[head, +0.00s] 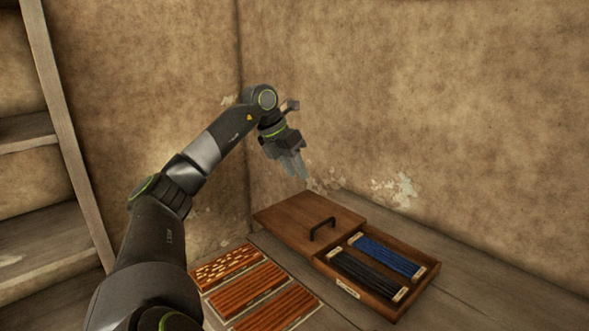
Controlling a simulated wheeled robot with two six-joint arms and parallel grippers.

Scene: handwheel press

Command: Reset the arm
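My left arm (215,143) reaches in from the lower left toward the wall corner. My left gripper (293,164) hangs in the air above the back of the wooden lid, pointing down, and touches nothing that I can see. Its fingers appear close together, but the gap between them is too small to judge. I see nothing held in it. My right gripper is not in view.
A wooden box (430,273) holds blue sticks (387,257) and black sticks (367,276). A wooden lid (290,215) with a dark handle (322,229) lies beside it. Several reddish-brown slatted panels (250,287) lie in front. Wooden shelves (40,245) stand left; walls close the back.

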